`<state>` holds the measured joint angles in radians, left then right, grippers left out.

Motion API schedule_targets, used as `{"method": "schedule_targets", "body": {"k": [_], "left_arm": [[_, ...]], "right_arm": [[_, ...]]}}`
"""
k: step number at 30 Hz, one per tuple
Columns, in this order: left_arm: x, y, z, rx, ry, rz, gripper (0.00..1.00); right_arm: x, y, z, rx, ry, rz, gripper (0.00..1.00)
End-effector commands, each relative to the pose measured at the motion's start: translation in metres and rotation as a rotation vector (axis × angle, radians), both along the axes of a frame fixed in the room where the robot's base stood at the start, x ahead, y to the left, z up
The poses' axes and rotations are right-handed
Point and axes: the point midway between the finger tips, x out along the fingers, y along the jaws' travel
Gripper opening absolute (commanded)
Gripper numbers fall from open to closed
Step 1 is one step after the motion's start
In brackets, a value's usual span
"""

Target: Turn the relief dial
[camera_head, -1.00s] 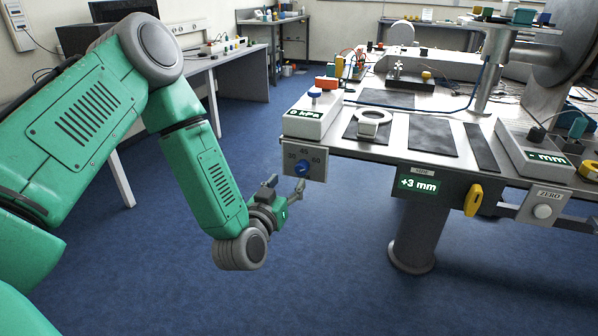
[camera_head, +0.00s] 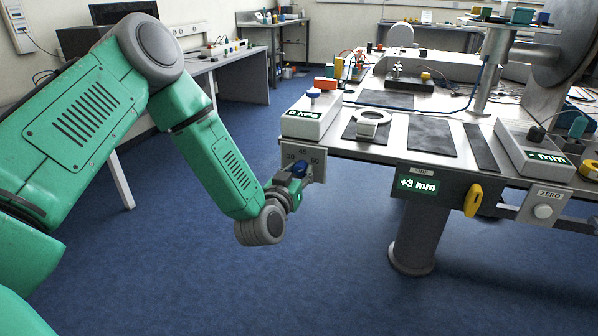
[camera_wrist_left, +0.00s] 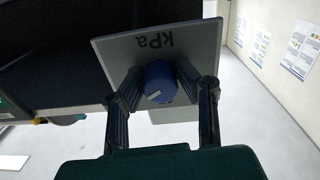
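The relief dial is a blue knob (camera_head: 299,168) on a grey plate (camera_head: 317,168) marked 30, 45 and 60, hanging at the left front corner of the test table. My left gripper (camera_head: 293,181) is at the dial. In the left wrist view, the blue knob (camera_wrist_left: 160,83) sits between the two dark fingers of the left gripper (camera_wrist_left: 158,88), one on each side. The fingers look spread, with narrow gaps beside the knob. A white line shows on the knob. The plate (camera_wrist_left: 195,45) there reads kPa, upside down. My right gripper is not in view.
Above the dial stands a white box (camera_head: 312,115) with a 0 kPa display and a blue-topped knob. A +3 mm display (camera_head: 418,185), a yellow handle (camera_head: 473,200) and a ZERO button (camera_head: 543,211) line the table front. The floor below is clear.

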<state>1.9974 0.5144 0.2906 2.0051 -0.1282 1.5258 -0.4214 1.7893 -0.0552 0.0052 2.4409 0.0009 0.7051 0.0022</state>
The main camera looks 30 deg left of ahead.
Motion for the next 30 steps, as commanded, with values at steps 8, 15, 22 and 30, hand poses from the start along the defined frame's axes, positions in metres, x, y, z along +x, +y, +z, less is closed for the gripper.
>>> {"method": "schedule_targets", "body": {"k": [8,15,22,30], "left_arm": [[-0.001,0.003,0.000,-0.007,-0.005,0.002,0.00],[-0.002,0.003,0.000,-0.073,-0.021,0.005,0.00],[-0.001,0.004,0.000,-0.230,-0.060,0.006,0.00],[-0.002,0.004,0.000,-0.479,-0.121,0.008,0.00]], "right_arm": [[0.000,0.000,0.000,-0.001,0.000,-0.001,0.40],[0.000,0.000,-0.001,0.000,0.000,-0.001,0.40],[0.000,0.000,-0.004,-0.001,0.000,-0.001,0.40],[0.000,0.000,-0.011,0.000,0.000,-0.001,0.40]]}}
